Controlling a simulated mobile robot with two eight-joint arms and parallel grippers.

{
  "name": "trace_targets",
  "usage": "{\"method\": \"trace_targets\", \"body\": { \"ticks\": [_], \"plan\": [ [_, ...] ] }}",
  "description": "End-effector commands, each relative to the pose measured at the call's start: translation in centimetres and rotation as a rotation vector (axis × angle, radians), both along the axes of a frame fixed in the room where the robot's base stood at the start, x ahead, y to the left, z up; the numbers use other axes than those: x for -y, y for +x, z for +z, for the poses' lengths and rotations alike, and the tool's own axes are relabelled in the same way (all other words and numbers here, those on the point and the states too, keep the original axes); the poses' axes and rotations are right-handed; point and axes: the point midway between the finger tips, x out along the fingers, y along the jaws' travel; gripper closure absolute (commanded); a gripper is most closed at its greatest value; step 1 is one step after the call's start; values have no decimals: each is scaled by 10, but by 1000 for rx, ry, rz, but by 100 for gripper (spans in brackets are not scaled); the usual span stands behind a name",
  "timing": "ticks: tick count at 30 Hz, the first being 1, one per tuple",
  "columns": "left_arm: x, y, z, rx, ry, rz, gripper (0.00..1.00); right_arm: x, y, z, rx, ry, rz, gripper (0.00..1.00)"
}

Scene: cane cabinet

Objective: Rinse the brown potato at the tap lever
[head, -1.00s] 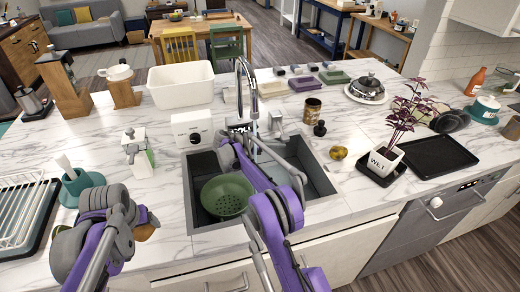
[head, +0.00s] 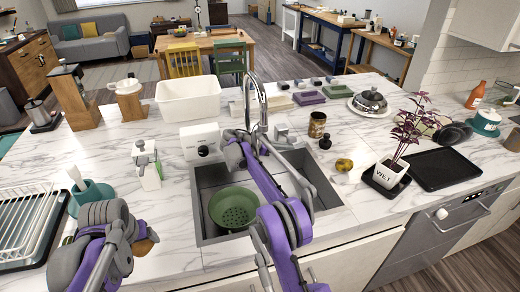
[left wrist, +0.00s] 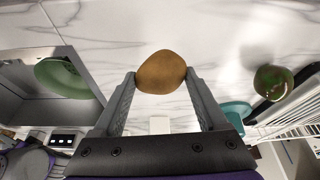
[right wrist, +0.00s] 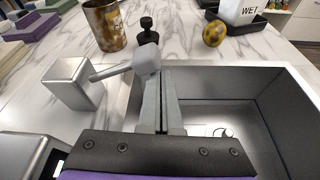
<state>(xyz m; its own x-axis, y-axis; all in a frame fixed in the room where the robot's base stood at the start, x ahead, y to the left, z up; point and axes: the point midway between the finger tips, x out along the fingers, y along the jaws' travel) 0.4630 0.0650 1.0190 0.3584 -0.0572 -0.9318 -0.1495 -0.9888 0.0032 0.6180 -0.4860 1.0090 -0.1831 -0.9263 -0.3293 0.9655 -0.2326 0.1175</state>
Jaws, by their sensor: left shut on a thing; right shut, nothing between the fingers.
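The brown potato (left wrist: 161,72) is between the fingertips of my left gripper (left wrist: 160,78), which is shut on it above the marble counter. In the head view the potato (head: 152,235) shows partly behind the gripper, left of the sink. The tap (head: 262,95) is a tall chrome gooseneck behind the sink. Its lever, a grey rod with a block knob (right wrist: 146,58), rises from a square base (right wrist: 75,83). My right gripper (right wrist: 163,75) is shut and empty, its tips close by the knob; I cannot tell whether they touch. No water stream is clearly visible.
A green colander (head: 233,208) sits in the sink (head: 318,190). A soap bottle (head: 147,165), teal brush holder (head: 92,195) and dish rack (head: 25,215) stand left of the sink. A brown can (head: 317,125) and a plant (head: 400,145) stand right.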

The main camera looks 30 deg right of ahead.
Motion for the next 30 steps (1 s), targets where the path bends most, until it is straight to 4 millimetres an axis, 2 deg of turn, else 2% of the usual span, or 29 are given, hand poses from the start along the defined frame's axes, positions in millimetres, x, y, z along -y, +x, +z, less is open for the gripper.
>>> {"method": "trace_targets", "body": {
  "ticks": [23,30],
  "plan": [
    [0,1,3,2,0,0,89,0,2,10,0,-7,2,100],
    [0,1,2,2,0,0,89,-8,0,15,1,-6,2,100]
  ]
}}
